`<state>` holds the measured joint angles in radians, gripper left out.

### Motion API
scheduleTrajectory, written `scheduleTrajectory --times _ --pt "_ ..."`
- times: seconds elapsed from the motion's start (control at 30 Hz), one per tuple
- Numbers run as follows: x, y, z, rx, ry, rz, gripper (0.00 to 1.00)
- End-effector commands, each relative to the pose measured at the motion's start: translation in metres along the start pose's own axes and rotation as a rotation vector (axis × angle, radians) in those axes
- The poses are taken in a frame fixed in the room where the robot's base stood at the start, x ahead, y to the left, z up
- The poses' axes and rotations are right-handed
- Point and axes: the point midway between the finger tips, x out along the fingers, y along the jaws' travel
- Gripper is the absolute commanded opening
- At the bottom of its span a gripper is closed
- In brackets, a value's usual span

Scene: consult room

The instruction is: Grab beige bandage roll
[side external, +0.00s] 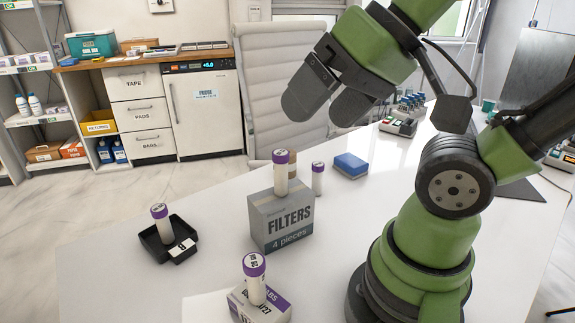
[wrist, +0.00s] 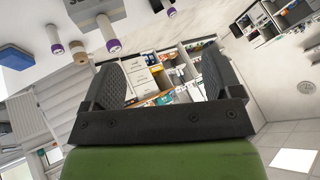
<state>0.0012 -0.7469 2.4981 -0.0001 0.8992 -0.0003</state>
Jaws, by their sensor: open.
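The beige bandage roll (wrist: 79,53) shows in the wrist view at the upper left, between two purple-capped tubes. In the side view, a beige patch (side external: 263,164) that appears to be the roll shows behind the FILTERS box (side external: 282,218), mostly hidden by the box and the tube on it. My gripper (side external: 325,105) is open and empty, high above the table and up and to the right of the roll. In the wrist view, the open fingers (wrist: 160,65) have no object between them, only distant shelves; the roll lies outside the left finger.
Purple-capped tubes stand on the FILTERS box, behind it (side external: 318,178), in a black tray (side external: 170,242) and on a front box (side external: 258,305). A blue box (side external: 350,165) lies right of the roll. The white table's left front is clear.

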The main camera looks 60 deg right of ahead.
Motion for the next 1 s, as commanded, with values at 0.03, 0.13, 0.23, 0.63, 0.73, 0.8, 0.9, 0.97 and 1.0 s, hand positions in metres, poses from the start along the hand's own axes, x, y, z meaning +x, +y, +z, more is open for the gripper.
scheduleTrajectory --times 0.03,0.13,0.23,0.63,0.73,0.8,0.9,0.97,1.0 --pt "0.001 0.0 -0.003 0.003 0.001 0.006 0.84" --pt "0.006 0.002 -0.019 0.013 0.002 0.036 0.84" --pt "0.018 0.008 -0.048 0.032 0.003 0.09 0.84" --pt "0.111 0.113 -0.168 0.112 -0.016 0.329 0.84" --pt "0.139 0.156 -0.181 0.133 -0.031 0.379 0.84" --pt "0.159 0.189 -0.185 0.148 -0.044 0.411 0.84" --pt "0.183 0.231 -0.184 0.164 -0.059 0.448 0.84" --pt "0.195 0.253 -0.182 0.172 -0.066 0.465 0.84" --pt "0.202 0.265 -0.179 0.177 -0.071 0.474 0.84"
